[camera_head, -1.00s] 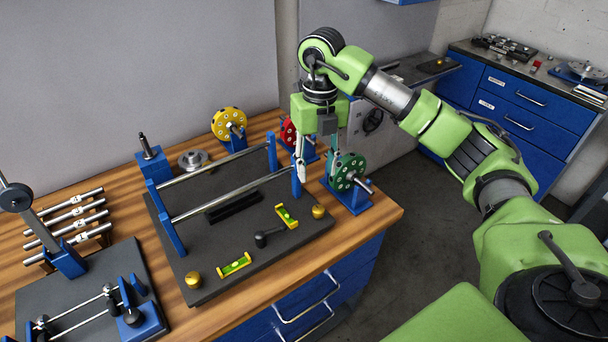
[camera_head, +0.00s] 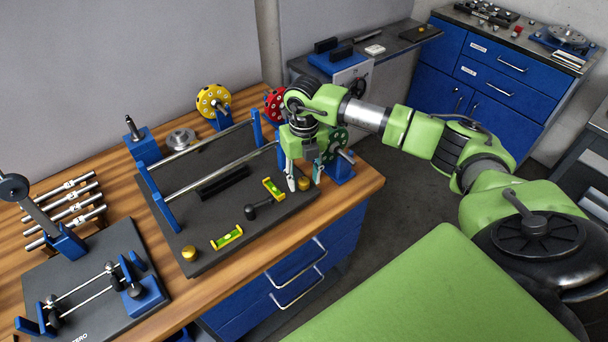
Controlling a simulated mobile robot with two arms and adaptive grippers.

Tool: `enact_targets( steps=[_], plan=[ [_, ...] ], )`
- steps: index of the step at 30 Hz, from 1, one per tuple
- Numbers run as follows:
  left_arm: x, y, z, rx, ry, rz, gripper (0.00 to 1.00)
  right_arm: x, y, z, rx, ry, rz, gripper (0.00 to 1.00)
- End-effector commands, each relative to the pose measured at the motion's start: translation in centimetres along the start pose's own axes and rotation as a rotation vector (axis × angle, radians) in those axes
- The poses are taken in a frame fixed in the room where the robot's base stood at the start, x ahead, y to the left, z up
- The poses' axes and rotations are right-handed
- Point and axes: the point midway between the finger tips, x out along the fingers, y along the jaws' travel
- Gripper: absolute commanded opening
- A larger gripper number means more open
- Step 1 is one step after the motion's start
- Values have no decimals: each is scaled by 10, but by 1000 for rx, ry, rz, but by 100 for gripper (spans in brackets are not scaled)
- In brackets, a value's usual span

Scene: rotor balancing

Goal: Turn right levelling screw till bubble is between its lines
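The right levelling screw is a brass knob (camera_head: 304,184) at the right corner of the dark balancing plate (camera_head: 215,262). My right gripper (camera_head: 304,179) points down at it, open, with one finger to the left of the knob and the other to its right. I cannot tell whether the fingers touch it. The left brass screw (camera_head: 189,253) sits at the plate's front left corner. Two yellow-green levels, one in front (camera_head: 227,237) and one near the right screw (camera_head: 273,189), lie on the plate; their bubbles are too small to read against the lines. My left gripper is not in view.
Blue posts carry two rails (camera_head: 222,171) across the plate. A green disc (camera_head: 336,143) on a blue stand is close behind my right gripper; red (camera_head: 274,104) and yellow (camera_head: 212,100) discs stand further back.

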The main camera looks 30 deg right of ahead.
Motion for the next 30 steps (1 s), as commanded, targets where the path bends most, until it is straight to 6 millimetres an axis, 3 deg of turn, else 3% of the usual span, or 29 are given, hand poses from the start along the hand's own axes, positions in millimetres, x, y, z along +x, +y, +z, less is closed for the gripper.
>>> enact_targets(
  steps=[8, 12, 22, 30],
  plan=[
    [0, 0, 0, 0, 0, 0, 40, 2, 0, 0, 0, 0, 0, 36],
    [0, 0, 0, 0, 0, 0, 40, 1, 0, 0, 0, 0, 0, 0],
    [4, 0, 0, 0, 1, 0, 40, 2, 0, 0, -26, 1, 0, 0],
    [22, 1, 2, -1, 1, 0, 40, 4, 0, 1, -168, -1, 0, 0]
  ],
)
